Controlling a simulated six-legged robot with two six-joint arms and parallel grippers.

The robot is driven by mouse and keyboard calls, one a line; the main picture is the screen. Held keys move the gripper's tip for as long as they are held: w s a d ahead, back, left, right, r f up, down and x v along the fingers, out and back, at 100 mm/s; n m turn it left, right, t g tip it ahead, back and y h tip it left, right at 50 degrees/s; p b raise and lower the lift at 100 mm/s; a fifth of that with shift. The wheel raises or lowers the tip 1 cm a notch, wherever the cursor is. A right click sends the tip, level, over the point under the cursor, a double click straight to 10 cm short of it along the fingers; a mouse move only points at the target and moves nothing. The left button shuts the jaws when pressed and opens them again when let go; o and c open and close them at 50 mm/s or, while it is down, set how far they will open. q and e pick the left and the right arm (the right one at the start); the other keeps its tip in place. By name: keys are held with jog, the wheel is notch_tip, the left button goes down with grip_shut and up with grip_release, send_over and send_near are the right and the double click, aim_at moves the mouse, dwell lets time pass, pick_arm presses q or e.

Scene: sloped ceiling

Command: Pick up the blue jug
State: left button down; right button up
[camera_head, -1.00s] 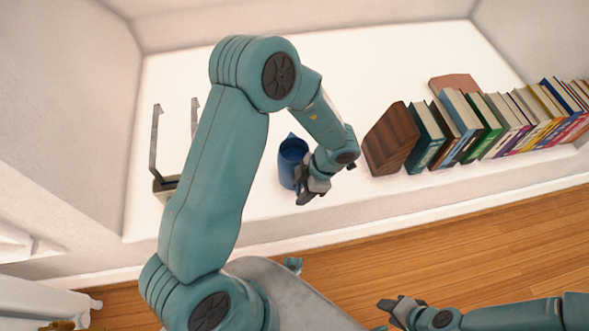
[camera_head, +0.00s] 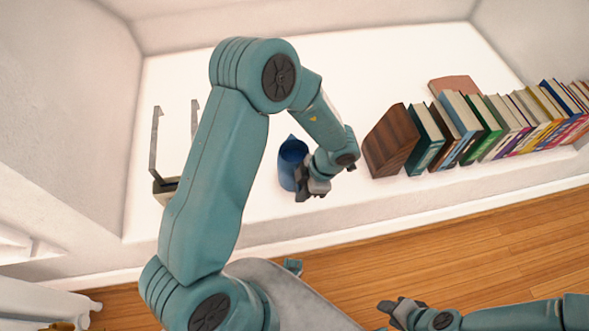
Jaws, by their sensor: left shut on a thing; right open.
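The blue jug (camera_head: 291,157) stands upright on the white ledge, with its open top facing up. My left gripper (camera_head: 303,190) is at the jug's near right side, shut on it. The fingers and wrist hide part of the jug's lower right side. My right gripper (camera_head: 388,306) is low in the view over the wooden floor, open and empty, well away from the jug.
A brown wooden block (camera_head: 391,140) and a row of several books (camera_head: 485,127) stand on the ledge to the right. A metal holder with two uprights (camera_head: 157,150) stands to the left, partly behind my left arm. The ledge (camera_head: 350,70) behind the jug is clear.

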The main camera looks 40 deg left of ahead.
pick_arm(q)
jog(key=shift+r, duration=0.1)
dwell(0.8)
notch_tip(320, 180, up, 20)
jog(key=p, duration=0.7)
